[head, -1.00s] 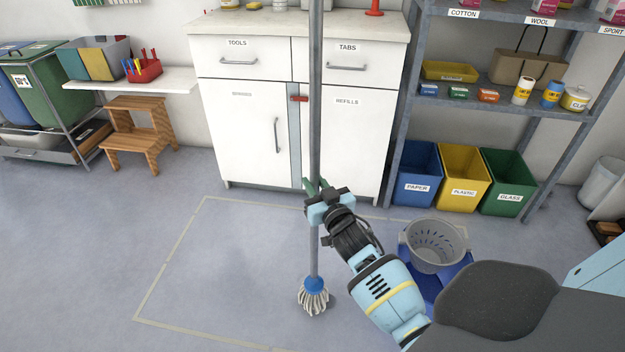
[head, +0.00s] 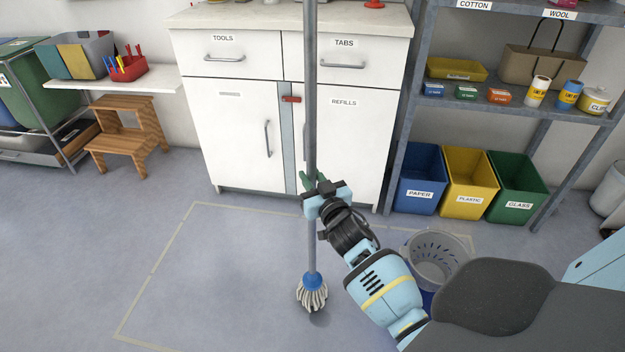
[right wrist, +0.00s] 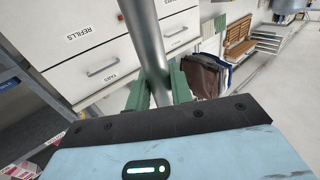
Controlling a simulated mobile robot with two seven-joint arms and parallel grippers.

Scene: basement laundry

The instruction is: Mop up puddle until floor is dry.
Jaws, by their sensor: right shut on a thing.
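The mop stands upright in the middle of the head view, its grey pole (head: 312,110) running up past the cabinet and its white string head (head: 312,294) under a blue collar. My right gripper (head: 320,186) is shut on the mop pole, low on its length. In the right wrist view the pole (right wrist: 146,45) passes between the green fingers (right wrist: 158,88). The mop head is at the floor inside a taped rectangle (head: 165,254); whether it presses on the floor is hard to tell. A faint darker patch (head: 225,265) shows on the floor there. My left gripper is out of view.
A grey perforated wringer bucket (head: 437,258) stands right of my right arm. A white cabinet (head: 235,130) is behind. Blue, yellow and green bins (head: 468,182) sit under a shelf. A wooden step stool (head: 128,132) is at the left. The floor left of the mop is clear.

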